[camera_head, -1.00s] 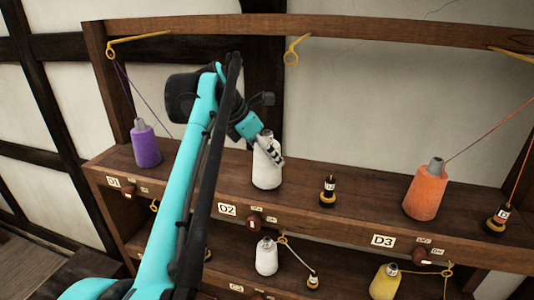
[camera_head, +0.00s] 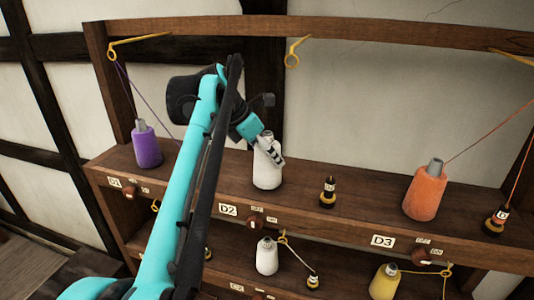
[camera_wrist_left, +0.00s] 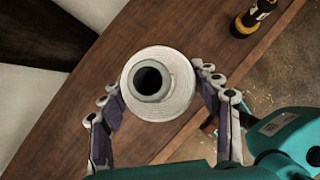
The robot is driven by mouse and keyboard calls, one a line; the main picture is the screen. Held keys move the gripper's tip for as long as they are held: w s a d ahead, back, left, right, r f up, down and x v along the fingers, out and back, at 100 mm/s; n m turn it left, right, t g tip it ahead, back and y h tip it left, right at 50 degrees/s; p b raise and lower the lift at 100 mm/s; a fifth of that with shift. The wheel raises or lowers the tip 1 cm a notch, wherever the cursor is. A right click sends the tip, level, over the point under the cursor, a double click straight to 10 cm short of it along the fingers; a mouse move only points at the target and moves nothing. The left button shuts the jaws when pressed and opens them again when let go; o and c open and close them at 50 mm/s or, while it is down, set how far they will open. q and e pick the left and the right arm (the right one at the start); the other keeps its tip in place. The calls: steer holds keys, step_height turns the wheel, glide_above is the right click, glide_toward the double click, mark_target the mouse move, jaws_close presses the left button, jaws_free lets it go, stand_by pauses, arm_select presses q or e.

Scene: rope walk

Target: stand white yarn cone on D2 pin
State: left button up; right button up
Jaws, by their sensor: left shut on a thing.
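The white yarn cone (camera_head: 267,170) stands upright at the D2 place on the upper shelf, above the D2 label (camera_head: 228,209). My left gripper (camera_head: 270,147) reaches it from the upper left and is shut on its upper part. In the left wrist view the cone (camera_wrist_left: 180,88) is seen from above, with its grey tube opening, between the two fingers of the gripper (camera_wrist_left: 160,105). The D2 pin is not visible; the cone hides whatever is under it. I cannot tell whether the base touches the shelf. My right gripper is not in view.
A purple cone (camera_head: 146,145) stands left at D1 and an orange cone (camera_head: 424,190) right at D3. A small black and yellow spool (camera_head: 328,192) stands right of the white cone. Yellow hooks (camera_head: 292,54) hang from the top beam. Another white cone (camera_head: 266,256) stands on the lower shelf.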

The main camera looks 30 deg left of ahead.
arm_select(q)
steer(key=shift+f+b, duration=0.4)
steer(key=shift+f, duration=0.2)
stand_by(0.3)
steer(key=o, duration=1)
steer(key=shift+p+v, duration=0.75)
steer(key=shift+v, duration=0.25)
steer(key=p+v, duration=0.5)
steer(key=v, duration=0.4)
steer(key=shift+p, duration=0.4)
